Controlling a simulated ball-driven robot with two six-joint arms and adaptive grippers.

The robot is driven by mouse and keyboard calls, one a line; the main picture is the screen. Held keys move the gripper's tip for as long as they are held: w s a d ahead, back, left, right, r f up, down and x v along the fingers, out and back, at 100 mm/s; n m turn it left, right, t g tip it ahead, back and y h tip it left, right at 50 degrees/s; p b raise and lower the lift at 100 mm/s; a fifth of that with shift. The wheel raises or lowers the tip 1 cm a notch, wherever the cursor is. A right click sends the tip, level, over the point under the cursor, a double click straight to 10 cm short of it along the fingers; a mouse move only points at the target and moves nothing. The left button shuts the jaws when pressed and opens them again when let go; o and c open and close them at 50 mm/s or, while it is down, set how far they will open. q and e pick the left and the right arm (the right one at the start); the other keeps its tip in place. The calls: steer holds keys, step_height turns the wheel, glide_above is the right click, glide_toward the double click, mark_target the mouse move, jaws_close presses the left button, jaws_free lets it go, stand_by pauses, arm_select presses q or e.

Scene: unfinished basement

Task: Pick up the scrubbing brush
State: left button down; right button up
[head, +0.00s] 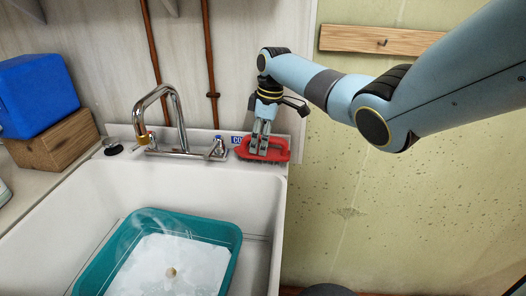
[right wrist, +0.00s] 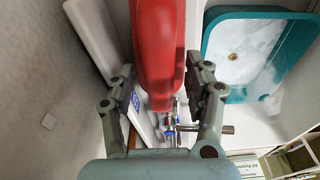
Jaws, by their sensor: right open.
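The scrubbing brush (head: 274,150) has a red body and dark bristles. In the head view it lies on the back right corner of the white sink's ledge. My right gripper (head: 259,150) reaches down over it, its fingers in front of the brush's red body. In the right wrist view the red brush (right wrist: 158,50) runs between the two open fingers of my right gripper (right wrist: 164,88). I cannot tell whether the fingers touch it. My left gripper is not in view.
The white sink (head: 262,200) holds a teal basin (head: 228,236) with whitish water. A chrome faucet (head: 172,110) stands left of the brush. A blue box (head: 38,92) sits on a wooden block (head: 55,145) at the left. A wooden board (head: 385,40) is on the wall.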

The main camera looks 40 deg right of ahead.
jaws_close()
stand_by(0.7)
